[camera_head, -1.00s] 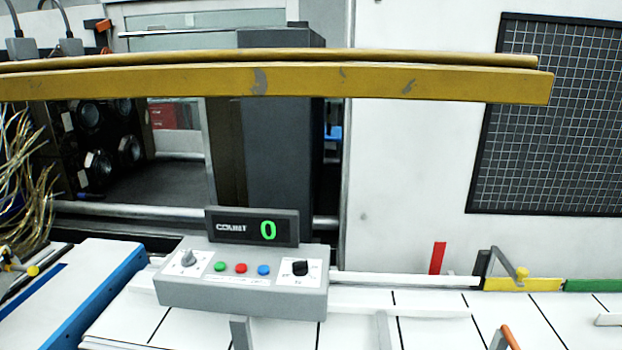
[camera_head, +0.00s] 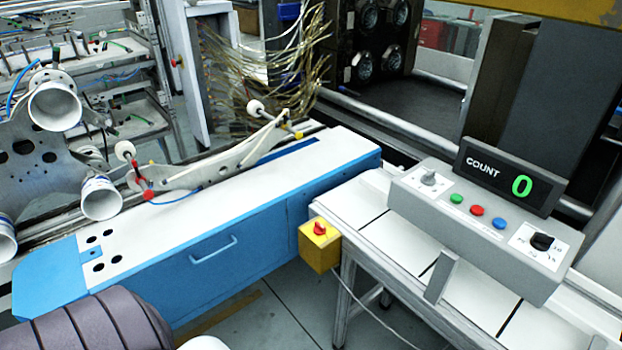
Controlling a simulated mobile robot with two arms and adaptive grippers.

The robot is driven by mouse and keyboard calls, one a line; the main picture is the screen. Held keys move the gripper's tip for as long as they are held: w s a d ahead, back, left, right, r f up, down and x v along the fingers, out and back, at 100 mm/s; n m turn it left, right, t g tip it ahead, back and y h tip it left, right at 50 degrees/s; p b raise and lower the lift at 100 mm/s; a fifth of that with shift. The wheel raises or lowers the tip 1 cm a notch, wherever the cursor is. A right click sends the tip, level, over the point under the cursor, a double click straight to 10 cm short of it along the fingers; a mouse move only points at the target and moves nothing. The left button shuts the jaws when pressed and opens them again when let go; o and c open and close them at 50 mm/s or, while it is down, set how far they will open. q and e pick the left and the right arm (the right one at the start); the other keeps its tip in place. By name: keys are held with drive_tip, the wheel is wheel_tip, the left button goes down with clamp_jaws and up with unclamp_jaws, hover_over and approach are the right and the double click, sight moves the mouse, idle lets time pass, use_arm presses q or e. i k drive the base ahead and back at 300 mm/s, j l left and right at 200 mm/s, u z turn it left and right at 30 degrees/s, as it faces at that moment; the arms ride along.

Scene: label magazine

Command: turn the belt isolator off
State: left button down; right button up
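A small yellow box with a red knob (camera_head: 319,229), which looks like the belt isolator, is fixed at the near left corner of the white slatted belt table (camera_head: 365,235). The knob is on its top face, and a cable hangs from below the box. I cannot read any on or off mark on it. A grey control box (camera_head: 455,222) stands on the table to its right, with a grey knob, green, red and blue buttons and a black rotary knob. Its display (camera_head: 510,179) reads COUNT 0. Neither of my grippers is in view.
A blue cabinet with a white top (camera_head: 255,205) stands left of the yellow box, close to it. A metal bracket (camera_head: 442,277) stands up from the belt table. The floor (camera_head: 285,310) in front of the yellow box looks clear apart from the cable.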

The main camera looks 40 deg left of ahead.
sight(319, 228)
drive_tip(key=j+u, duration=0.1)
drive_tip(key=u, duration=1.05)
